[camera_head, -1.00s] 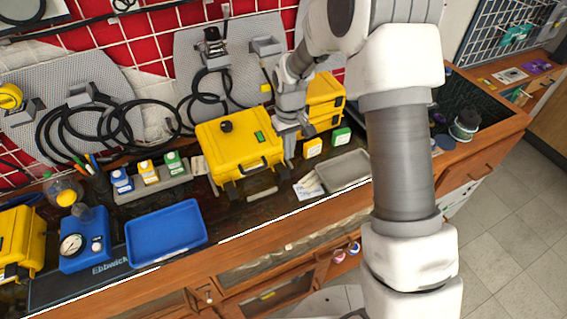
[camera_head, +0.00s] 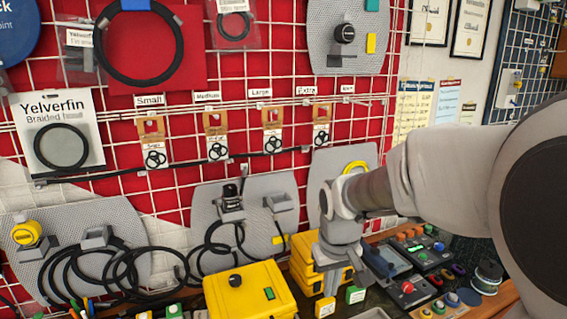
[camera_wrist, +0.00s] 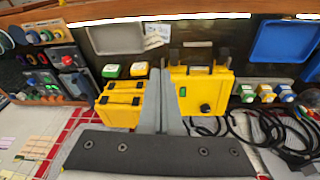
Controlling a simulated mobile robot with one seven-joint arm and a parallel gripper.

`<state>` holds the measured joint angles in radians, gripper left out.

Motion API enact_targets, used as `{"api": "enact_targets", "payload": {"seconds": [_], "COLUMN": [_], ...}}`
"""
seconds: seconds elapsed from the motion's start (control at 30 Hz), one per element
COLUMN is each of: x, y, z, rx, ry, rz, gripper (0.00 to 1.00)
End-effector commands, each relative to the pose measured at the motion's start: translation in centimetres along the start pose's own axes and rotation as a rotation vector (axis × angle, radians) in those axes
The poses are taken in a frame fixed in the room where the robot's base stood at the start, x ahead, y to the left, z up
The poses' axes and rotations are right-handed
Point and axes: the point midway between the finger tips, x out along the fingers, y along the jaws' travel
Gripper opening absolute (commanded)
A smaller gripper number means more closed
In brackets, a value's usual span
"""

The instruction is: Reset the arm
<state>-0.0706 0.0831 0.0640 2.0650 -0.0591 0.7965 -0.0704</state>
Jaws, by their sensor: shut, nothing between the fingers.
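My gripper (camera_head: 332,278) hangs pointing down above the bench, in front of the yellow cases at the lower middle of the head view. In the wrist view the two grey fingers (camera_wrist: 162,100) are together with nothing between them. A yellow case with a black knob (camera_head: 248,292) stands left of the gripper; it also shows in the wrist view (camera_wrist: 203,92). Another yellow case (camera_head: 304,262) stands behind the gripper and also shows in the wrist view (camera_wrist: 118,105). My arm reaches in from the right.
Small yellow (camera_head: 325,306) and green (camera_head: 355,295) boxes stand near the gripper. A blue tray (camera_wrist: 283,40) and a grey tray (camera_wrist: 115,40) lie on the bench. Black hoses (camera_head: 105,272) and a red wall with white mesh (camera_head: 120,200) are behind.

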Motion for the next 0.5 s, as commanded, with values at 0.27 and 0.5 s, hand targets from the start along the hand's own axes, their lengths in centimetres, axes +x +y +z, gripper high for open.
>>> {"api": "enact_targets", "payload": {"seconds": [0.27, 0.5], "x": [-5.5, -8.6], "y": [0.9, 1.1], "z": [4.7, 9.2], "rx": [0.076, 0.139], "ry": [0.089, 0.165], "rz": [0.019, 0.028], "gripper": [0.00, 0.00]}}
